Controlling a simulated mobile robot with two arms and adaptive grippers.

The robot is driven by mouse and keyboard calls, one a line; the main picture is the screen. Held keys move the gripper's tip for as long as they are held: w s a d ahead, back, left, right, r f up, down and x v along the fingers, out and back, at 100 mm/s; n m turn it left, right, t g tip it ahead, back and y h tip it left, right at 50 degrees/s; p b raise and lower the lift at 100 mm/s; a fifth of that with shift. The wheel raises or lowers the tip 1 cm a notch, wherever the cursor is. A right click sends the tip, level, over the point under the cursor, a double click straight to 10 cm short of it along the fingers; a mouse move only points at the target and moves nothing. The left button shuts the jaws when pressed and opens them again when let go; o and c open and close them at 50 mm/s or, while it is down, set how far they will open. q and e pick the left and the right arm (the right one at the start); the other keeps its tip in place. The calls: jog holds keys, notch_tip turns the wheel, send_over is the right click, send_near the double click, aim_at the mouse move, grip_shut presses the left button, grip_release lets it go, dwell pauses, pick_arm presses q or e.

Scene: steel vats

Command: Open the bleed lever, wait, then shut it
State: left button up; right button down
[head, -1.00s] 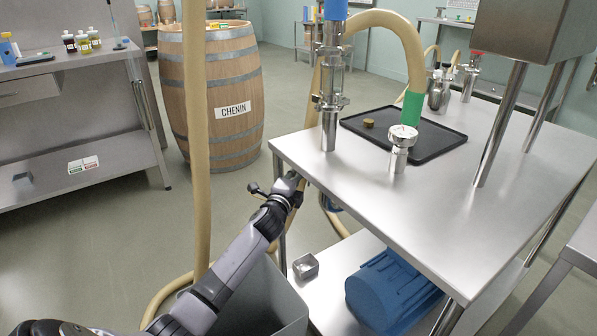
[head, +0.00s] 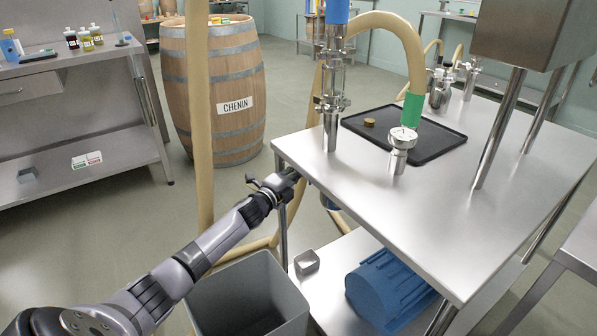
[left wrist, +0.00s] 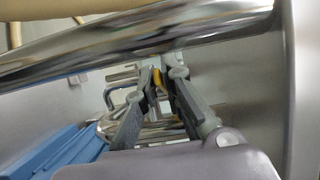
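My left gripper (head: 284,184) is at the left edge of the steel table, just below the level of its top. In the left wrist view its two fingers (left wrist: 158,82) stand a little apart at the tips. A small yellow piece (left wrist: 157,78), possibly the bleed lever's handle, shows between the tips. I cannot tell whether the fingers grip it or only stand around it. The valve body is mostly hidden by the gripper and the table edge. My right gripper is not in view.
A shiny steel tube (left wrist: 130,35) crosses close above the fingers. A grey bin (head: 248,296) stands below my left arm. A beige hose (head: 200,120) hangs left of the table (head: 440,215).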

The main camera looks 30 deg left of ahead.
pick_arm(q)
jog(key=o, duration=0.3)
jog(key=shift+a, duration=0.1)
jog(key=shift+o, duration=0.2)
jog(key=s, duration=1.2)
jog(key=shift+c, duration=0.4)
